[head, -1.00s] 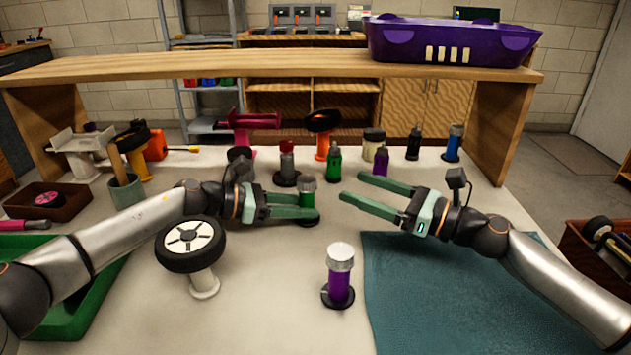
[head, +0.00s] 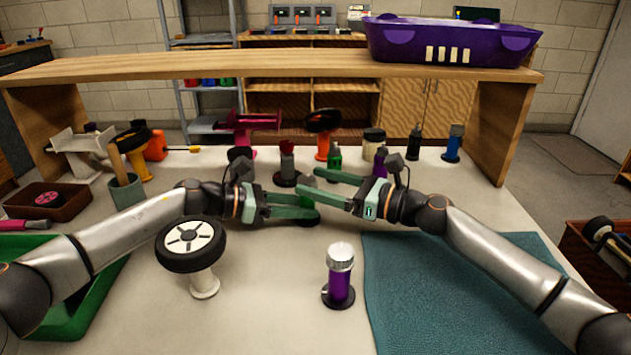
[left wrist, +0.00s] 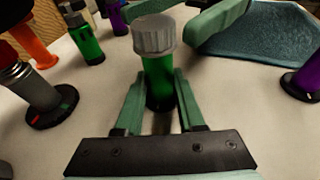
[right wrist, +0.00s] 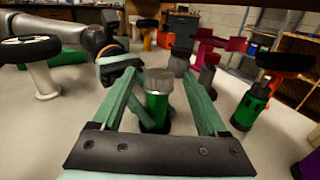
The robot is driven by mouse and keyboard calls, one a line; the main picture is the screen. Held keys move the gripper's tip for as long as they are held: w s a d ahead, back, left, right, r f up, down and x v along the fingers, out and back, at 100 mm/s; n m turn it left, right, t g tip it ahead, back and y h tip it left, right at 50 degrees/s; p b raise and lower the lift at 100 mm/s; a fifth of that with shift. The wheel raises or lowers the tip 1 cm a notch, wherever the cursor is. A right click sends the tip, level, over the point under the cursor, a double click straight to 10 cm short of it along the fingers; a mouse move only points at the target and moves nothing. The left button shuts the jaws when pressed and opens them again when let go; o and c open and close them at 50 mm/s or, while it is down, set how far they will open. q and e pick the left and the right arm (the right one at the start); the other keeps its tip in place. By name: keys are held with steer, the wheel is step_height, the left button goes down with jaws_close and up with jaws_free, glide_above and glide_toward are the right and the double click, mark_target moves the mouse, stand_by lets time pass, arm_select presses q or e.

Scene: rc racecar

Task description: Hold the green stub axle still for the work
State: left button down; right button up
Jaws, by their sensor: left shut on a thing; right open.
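The green stub axle (left wrist: 160,78) stands upright with a ribbed grey cap, between the fingers of my left gripper (left wrist: 160,92), which is shut on it. In the head view the axle (head: 307,178) is mostly hidden by the grippers; its left gripper (head: 306,208) comes from the left. My right gripper (head: 311,184) is open and reaches in from the right. In the right wrist view the axle (right wrist: 157,105) stands between the right gripper's spread fingers, with a visible gap on each side. The axle's base is partly hidden.
A purple capped post (head: 340,290) stands in front, left of the teal mat (head: 460,285). A wheel on a white stand (head: 190,243) is front left. Several bottles and posts, including a red-grey one (head: 287,165), stand close behind the grippers. A wooden shelf (head: 250,65) spans above the back.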

steer(key=shift+w+a, duration=0.2)
steer(key=shift+a, duration=0.2)
steer(key=shift+c, duration=0.2)
jaws_close()
